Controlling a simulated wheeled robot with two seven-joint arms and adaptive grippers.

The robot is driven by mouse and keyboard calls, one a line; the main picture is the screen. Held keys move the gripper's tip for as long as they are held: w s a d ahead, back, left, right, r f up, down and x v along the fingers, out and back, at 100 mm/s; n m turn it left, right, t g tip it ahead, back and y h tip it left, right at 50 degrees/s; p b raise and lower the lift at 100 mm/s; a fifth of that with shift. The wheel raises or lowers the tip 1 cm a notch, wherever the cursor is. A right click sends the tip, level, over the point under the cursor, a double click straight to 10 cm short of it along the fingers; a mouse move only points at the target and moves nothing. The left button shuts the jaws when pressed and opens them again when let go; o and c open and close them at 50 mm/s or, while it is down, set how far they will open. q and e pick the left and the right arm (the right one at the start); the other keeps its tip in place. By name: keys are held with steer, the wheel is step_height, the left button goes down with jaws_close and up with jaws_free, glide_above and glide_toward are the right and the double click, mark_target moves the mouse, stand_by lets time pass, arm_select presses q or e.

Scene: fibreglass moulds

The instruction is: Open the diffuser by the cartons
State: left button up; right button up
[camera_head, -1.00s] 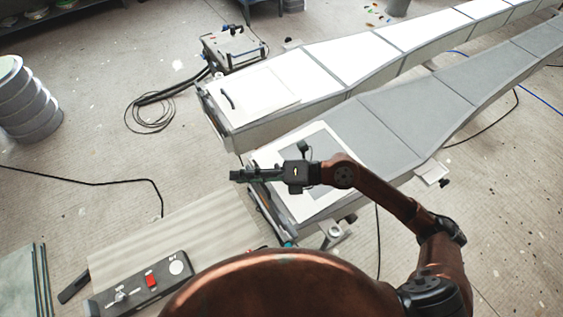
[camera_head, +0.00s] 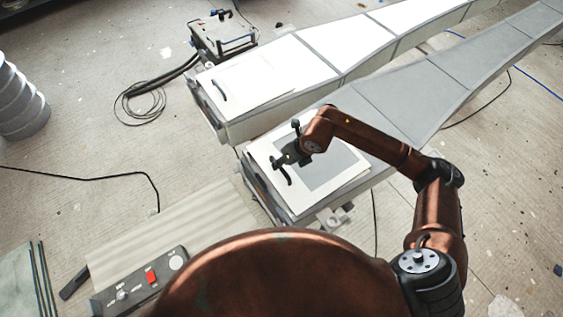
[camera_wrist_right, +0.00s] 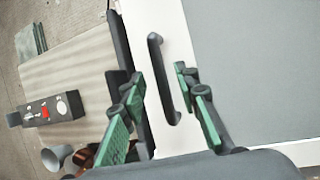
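No cartons show in either view, and I cannot tell for certain which part is the diffuser. A pale panel with a grey rectangle (camera_head: 322,167) lies flat at the near end of the grey long mould. It carries a dark bar handle, which shows in the wrist view (camera_wrist_right: 158,75). My right gripper (camera_head: 279,170) is above this panel's left side. In the wrist view its green-padded fingers (camera_wrist_right: 163,102) are apart, with the handle in the gap between them. I see no contact with the handle. My left gripper is in neither view.
A white long mould (camera_head: 345,45) lies parallel behind, with its own handled panel (camera_head: 250,83). A metal box unit (camera_head: 224,36) with hoses stands beyond. A control box with a red switch (camera_head: 151,277) is at the near left. A ribbed drum (camera_head: 20,105) stands far left.

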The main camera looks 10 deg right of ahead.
steer(key=shift+w+a+f, duration=0.15)
steer(key=shift+f, duration=0.35)
jaws_close()
stand_by(0.4)
